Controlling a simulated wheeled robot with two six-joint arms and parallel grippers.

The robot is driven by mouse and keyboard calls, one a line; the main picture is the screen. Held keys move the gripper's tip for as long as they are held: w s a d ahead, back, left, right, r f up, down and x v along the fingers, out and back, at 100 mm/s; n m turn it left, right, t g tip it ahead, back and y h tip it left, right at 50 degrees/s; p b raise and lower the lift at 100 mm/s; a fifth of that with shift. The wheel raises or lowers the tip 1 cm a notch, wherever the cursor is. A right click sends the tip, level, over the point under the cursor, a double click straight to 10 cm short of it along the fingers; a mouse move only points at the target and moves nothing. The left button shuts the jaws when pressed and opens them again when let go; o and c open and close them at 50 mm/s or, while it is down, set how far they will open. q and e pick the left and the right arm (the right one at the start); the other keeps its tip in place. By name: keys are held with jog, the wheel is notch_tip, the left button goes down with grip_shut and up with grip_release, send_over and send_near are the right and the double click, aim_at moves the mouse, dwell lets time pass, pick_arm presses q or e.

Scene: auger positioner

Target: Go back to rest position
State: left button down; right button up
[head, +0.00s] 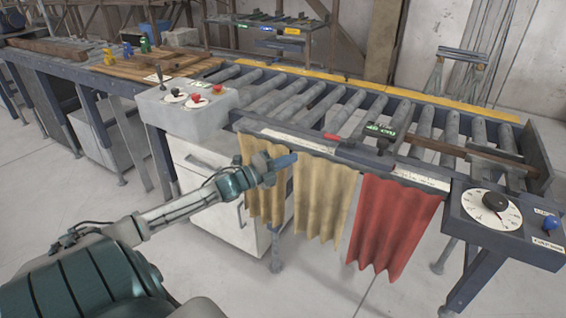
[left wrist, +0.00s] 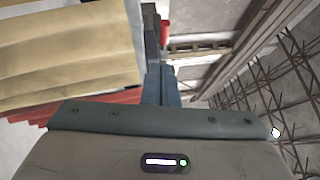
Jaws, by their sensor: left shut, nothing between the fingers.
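My left gripper (head: 284,161) is shut and empty. In the head view its arm reaches in from the lower left, and the blue fingers are in front of the tan curtain (head: 320,200) that hangs from the conveyor's front edge. In the left wrist view the shut fingers (left wrist: 160,85) point away from the camera, with tan cloth on the left. I cannot tell whether the fingers touch the cloth. My right gripper is not in view.
The roller conveyor (head: 290,100) runs across the middle. A red curtain (head: 392,225) hangs at its right front. A control box with red buttons (head: 190,108) and a dial box (head: 495,215) stand at its front. Open floor lies below in front.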

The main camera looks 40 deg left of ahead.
pick_arm(q)
jog(key=shift+s+a, duration=0.4)
jog(key=shift+s, duration=0.25)
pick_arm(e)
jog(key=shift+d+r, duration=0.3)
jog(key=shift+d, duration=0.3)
